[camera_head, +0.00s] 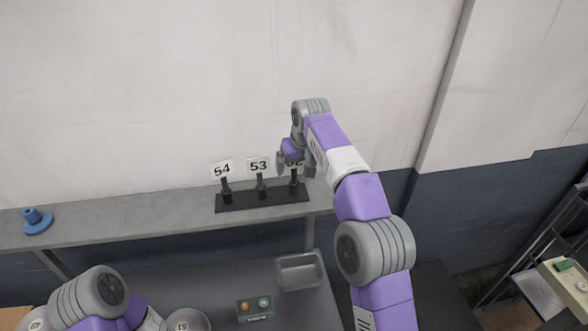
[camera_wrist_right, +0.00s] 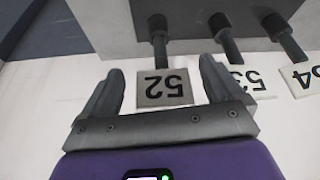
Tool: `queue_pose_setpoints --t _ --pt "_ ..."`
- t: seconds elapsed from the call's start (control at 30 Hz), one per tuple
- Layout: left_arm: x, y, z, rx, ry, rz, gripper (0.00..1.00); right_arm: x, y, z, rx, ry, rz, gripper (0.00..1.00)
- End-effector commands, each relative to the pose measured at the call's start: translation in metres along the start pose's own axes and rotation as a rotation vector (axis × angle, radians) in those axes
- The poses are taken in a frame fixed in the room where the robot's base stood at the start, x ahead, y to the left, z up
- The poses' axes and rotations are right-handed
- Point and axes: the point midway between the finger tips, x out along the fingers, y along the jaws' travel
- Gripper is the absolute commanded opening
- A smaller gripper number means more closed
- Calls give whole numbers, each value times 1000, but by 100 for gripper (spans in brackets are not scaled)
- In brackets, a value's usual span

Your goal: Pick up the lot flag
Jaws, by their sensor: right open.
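Three white number flags on dark posts stand in a black rack (camera_head: 262,201) on the shelf. Flag 54 (camera_head: 222,170) is at the left, flag 53 (camera_head: 258,166) in the middle. Flag 52 (camera_head: 294,163) is at the right, partly hidden by my right gripper (camera_head: 296,165). In the right wrist view flag 52 (camera_wrist_right: 164,88) is upside down between the two open fingers of my right gripper (camera_wrist_right: 163,85), with a gap on each side. My left arm shows at the lower left; its gripper fingers are not visible.
The grey shelf (camera_head: 120,221) runs along the wall, with a blue round-based object (camera_head: 36,220) at its left end. Below are a grey tray (camera_head: 301,270) and a small box with round buttons (camera_head: 255,308). A metal rack stands at the far right.

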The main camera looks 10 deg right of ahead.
Motion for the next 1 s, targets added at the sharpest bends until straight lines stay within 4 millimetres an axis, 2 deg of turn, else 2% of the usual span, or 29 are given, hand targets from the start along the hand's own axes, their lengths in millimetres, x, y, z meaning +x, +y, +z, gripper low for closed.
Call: queue_pose_setpoints --t 0.1,0.2,0.47,0.83,1.0 --pt "0 0 0 0 1 0 73 20 0 0 0 -4 0 94" --pt "1 0 0 0 1 0 73 29 0 0 0 -2 0 94" --pt "0 0 0 0 1 0 73 32 0 0 0 -1 0 94" --pt "1 0 0 0 1 0 73 31 0 0 0 -1 0 40" --pt "0 0 0 0 1 0 73 31 0 0 0 0 0 40"
